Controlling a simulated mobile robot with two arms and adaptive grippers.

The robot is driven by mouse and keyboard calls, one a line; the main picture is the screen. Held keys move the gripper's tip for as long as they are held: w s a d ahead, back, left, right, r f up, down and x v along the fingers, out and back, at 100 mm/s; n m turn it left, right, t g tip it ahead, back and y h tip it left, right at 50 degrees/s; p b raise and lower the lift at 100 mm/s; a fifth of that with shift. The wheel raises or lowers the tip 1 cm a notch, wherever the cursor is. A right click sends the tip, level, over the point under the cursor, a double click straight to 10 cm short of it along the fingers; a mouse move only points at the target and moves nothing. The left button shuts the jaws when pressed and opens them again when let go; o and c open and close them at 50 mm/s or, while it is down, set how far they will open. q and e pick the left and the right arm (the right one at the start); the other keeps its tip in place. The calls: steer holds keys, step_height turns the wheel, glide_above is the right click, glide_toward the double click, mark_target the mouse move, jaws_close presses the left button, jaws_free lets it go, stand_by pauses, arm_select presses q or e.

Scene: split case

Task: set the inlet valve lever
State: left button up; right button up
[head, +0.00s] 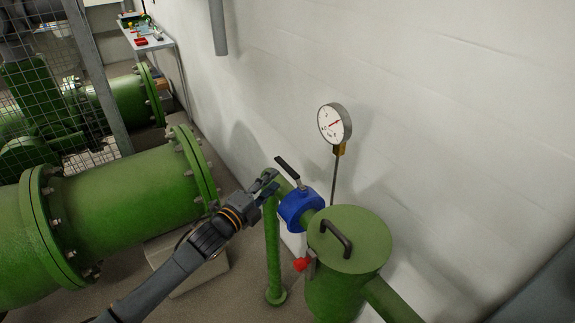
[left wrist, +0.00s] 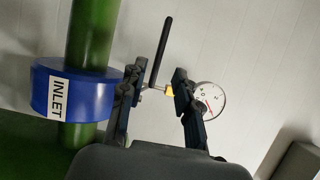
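The blue inlet valve (head: 299,211) sits on a green pipe beside the green lidded vessel. Its black lever (head: 287,167) stands up from the valve and slants toward the upper left. My left gripper (head: 270,180) is just left of the valve, close to the lever. In the left wrist view, the blue body (left wrist: 92,95) bears an INLET label, and the black lever (left wrist: 161,50) shows between the spread fingers of my left gripper (left wrist: 157,82). The fingers are apart, and I cannot tell if either touches the lever. My right gripper is not in view.
The green vessel (head: 350,240) with a lid handle stands right of the valve. A red knob (head: 301,264) is on its side. A pressure gauge (head: 335,124) rises behind, near the white wall. Large green flanged pipes (head: 125,205) lie left. A small table (head: 150,42) stands far back.

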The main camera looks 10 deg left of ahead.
mark_target(287, 166)
arm_select(q)
steer(key=x, duration=0.8)
steer(key=shift+p, duration=0.3)
steer(key=shift+a, duration=0.1)
jaws_close()
steer(key=shift+f, duration=0.1)
